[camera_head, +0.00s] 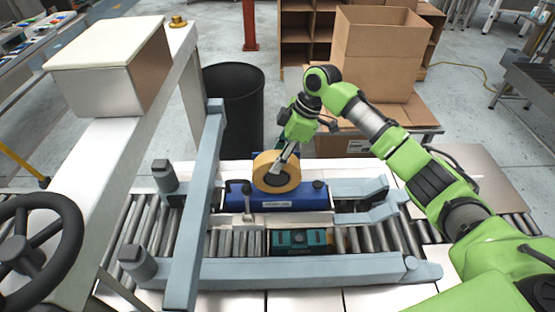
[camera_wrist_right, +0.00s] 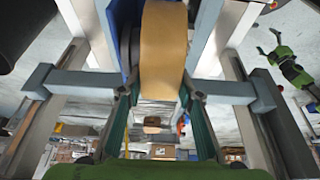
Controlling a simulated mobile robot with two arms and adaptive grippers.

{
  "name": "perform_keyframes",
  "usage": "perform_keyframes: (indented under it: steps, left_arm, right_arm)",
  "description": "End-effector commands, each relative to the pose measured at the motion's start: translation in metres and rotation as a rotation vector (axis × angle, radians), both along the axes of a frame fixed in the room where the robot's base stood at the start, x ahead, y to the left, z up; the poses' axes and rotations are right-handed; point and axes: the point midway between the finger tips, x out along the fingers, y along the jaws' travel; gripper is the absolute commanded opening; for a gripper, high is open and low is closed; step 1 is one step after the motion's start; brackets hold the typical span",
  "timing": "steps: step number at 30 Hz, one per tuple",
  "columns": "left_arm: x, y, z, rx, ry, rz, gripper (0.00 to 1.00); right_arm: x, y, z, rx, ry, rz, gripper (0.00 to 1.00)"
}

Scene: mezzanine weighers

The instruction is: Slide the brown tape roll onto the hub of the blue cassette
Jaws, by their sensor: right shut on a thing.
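The brown tape roll (camera_head: 267,184) is in my right gripper (camera_head: 285,160), its round face and open centre toward the head camera. The roll overlaps the top of the blue cassette (camera_head: 312,196). The right wrist view shows the tan edge of the roll (camera_wrist_right: 164,45) between the fingers of my right gripper (camera_wrist_right: 160,97). There, the blue cassette's panel (camera_wrist_right: 111,32) stands just left of the roll, with a dark round part between them. The hub is mostly hidden, and I cannot tell whether the roll is around it. My left gripper is out of view.
A pale blue-grey frame (camera_head: 285,271) surrounds the cassette over a roller conveyor (camera_head: 235,243). A teal box (camera_head: 299,241) lies in front of the cassette. A black bin (camera_head: 236,105) and a cardboard box (camera_head: 375,60) stand behind. A black handwheel (camera_head: 38,240) is at left.

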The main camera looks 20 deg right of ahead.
Motion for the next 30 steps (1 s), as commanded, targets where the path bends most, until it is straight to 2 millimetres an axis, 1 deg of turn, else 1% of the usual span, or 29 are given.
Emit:
perform_keyframes:
  steps: [26,27,29,30]
  left_arm:
    - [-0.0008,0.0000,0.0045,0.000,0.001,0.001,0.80]
    - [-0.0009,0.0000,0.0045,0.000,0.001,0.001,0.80]
    - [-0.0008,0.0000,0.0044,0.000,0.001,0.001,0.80]
    - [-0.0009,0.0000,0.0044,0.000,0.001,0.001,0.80]
  right_arm:
    - [-0.0025,-0.0012,-0.0088,-0.005,0.011,-0.002,0.00]
    - [-0.0026,-0.0012,-0.0090,-0.006,0.011,-0.002,0.35]
    - [-0.0027,-0.0012,-0.0091,-0.006,0.011,-0.002,0.51]
    - [-0.0027,-0.0014,-0.0091,-0.006,0.011,-0.002,0.52]
